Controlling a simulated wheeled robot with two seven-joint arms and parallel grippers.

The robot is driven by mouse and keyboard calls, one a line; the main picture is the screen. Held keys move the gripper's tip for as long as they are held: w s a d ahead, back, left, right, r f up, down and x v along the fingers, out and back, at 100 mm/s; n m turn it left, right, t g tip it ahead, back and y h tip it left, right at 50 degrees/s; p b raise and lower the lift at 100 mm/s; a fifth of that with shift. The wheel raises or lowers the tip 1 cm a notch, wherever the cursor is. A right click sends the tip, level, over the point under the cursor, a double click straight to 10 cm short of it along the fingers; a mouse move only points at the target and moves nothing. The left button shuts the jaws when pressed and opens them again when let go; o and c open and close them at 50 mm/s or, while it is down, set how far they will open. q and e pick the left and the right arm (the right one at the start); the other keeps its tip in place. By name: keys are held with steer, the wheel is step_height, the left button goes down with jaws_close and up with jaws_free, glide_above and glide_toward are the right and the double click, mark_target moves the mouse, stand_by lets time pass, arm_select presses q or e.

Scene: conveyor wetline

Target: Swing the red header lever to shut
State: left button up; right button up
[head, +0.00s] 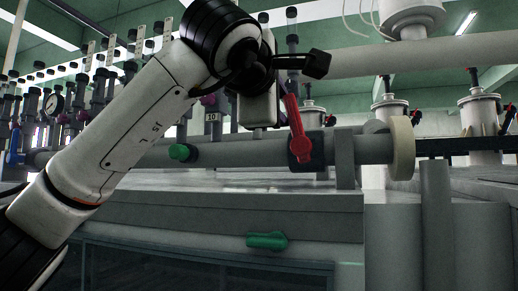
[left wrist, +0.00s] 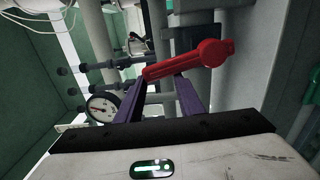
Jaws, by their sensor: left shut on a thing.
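The red header lever (head: 297,128) sits on a dark block on the grey horizontal pipe. It stands nearly upright, its hub low and its free end up, leaning slightly left. It also shows in the left wrist view (left wrist: 205,55), slanting across the top middle. My left gripper (left wrist: 161,80) has its two purple fingers at the lever's free end, shut on it. The right gripper is in neither view.
A green knob (head: 182,152) sits on the pipe left of the lever. A green handle (head: 267,240) is on the grey tank front below. Several valves and pipes crowd the left back. A pressure gauge (left wrist: 102,107) shows beside the fingers.

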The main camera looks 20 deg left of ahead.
mark_target(295, 111)
arm_select(q)
steer(key=d, duration=0.2)
steer(key=shift+d+f+m+h, duration=0.3)
steer(key=shift+d+f, duration=0.05)
steer(key=shift+c, duration=0.2)
steer(key=o, duration=0.7)
steer(key=shift+s, duration=0.1)
steer(key=shift+o, duration=0.2)
steer(key=shift+a+f, duration=0.1)
steer(key=shift+s, duration=0.1)
steer(key=shift+s+f+b, duration=0.2)
steer(key=shift+s+b, duration=0.3)
steer(key=shift+b, duration=0.05)
steer(key=shift+s+b, duration=0.6)
steer(key=shift+s, duration=0.55)
steer(key=s, duration=0.2)
steer(key=s+b, duration=0.1)
steer(key=shift+s+r, duration=0.25)
steer(key=shift+r, duration=0.05)
